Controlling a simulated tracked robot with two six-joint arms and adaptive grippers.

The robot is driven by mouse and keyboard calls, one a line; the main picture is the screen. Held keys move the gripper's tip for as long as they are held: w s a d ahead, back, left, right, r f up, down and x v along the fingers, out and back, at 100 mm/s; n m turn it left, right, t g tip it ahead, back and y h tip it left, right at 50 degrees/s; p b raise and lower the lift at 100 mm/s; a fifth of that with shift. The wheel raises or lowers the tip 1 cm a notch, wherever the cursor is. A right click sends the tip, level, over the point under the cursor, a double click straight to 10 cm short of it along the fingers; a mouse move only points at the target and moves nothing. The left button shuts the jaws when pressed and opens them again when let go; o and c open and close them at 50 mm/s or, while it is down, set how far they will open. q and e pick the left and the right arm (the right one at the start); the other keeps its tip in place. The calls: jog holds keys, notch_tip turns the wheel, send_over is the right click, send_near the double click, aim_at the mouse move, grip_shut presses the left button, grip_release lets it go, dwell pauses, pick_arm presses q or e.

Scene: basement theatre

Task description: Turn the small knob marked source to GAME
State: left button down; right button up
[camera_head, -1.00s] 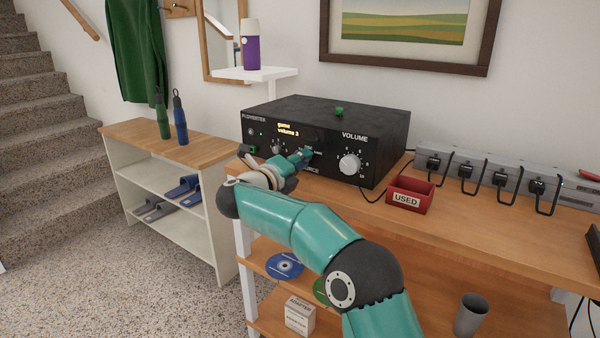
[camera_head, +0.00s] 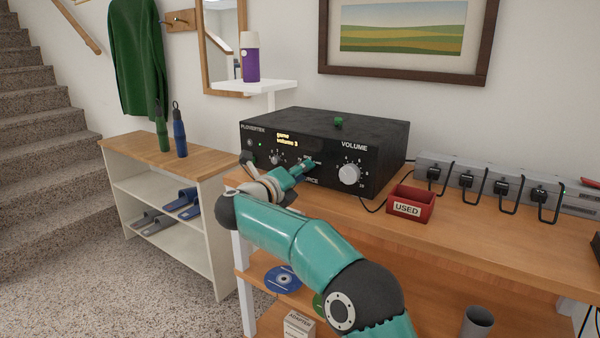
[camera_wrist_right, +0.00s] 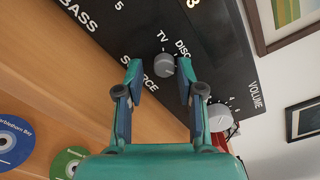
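The black amplifier (camera_head: 330,129) stands on the wooden table, and its lit display (camera_head: 287,139) reads "game" and "volume 3". My right gripper (camera_head: 308,165) is at its front panel and hides most of the source knob in the head view. In the right wrist view the small grey source knob (camera_wrist_right: 163,65) shows just beyond the tips of my right gripper (camera_wrist_right: 159,73). The two fingers are apart, one on each side, with visible gaps to the knob. TV and DISC labels show; I see no GAME label, and the pointer is unclear. My left gripper is out of view.
The larger volume knob (camera_head: 349,173) is right of my right gripper; it also shows beside a finger in the wrist view (camera_wrist_right: 219,117). A red USED box (camera_head: 411,204) and a grey power strip (camera_head: 480,178) with plugs stand to the right. A bass knob (camera_head: 275,159) is left.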

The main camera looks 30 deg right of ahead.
jog(key=shift+o, duration=0.2)
jog(key=shift+r, duration=0.15)
jog(key=shift+a, duration=0.1)
jog(key=shift+a, duration=0.2)
jog(key=v, duration=1.1)
jog(key=shift+s+a, duration=0.2)
jog(key=shift+w+f, duration=0.1)
jog(key=shift+f, duration=0.15)
